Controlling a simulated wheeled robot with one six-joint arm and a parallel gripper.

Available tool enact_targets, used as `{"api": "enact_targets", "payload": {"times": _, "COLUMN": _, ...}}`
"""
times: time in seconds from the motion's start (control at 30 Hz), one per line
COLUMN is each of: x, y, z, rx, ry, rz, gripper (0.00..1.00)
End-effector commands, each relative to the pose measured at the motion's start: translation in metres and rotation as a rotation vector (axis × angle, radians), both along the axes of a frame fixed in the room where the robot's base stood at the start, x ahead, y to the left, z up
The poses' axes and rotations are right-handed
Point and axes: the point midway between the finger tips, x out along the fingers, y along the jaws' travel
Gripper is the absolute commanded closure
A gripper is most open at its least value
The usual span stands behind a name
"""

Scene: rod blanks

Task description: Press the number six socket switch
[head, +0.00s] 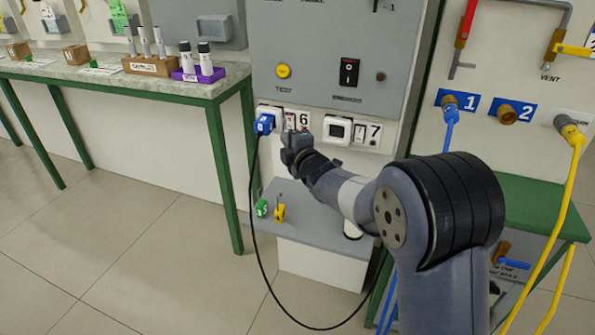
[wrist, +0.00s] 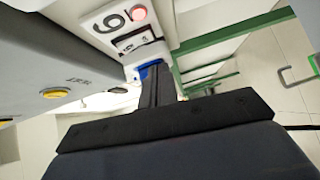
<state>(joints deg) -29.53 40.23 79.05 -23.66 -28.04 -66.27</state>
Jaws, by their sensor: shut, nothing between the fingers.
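My gripper (head: 293,141) is in front of and just below the socket in the head view. In the wrist view my gripper (wrist: 156,72) is shut and empty, its tip close to the plate and overlapping the blue plug (wrist: 146,68). Whether it touches anything cannot be told.
The number seven socket (head: 350,132) is just to the right. A black rocker switch (head: 348,72) and yellow button (head: 283,71) sit above. The plug's black cable (head: 251,215) hangs below. A low grey shelf (head: 315,226) carries green and yellow items. A green-legged bench (head: 120,85) stands left.

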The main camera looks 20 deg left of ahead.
Motion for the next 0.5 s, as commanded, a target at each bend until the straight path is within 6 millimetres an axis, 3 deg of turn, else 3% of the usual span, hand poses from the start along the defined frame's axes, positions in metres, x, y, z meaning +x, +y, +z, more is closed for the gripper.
{"api": "enact_targets", "payload": {"times": 0.5, "x": -0.055, "y": -0.047, "z": -0.007, "rx": -0.001, "ry": 0.001, "rz": -0.001, "gripper": 1.0}}
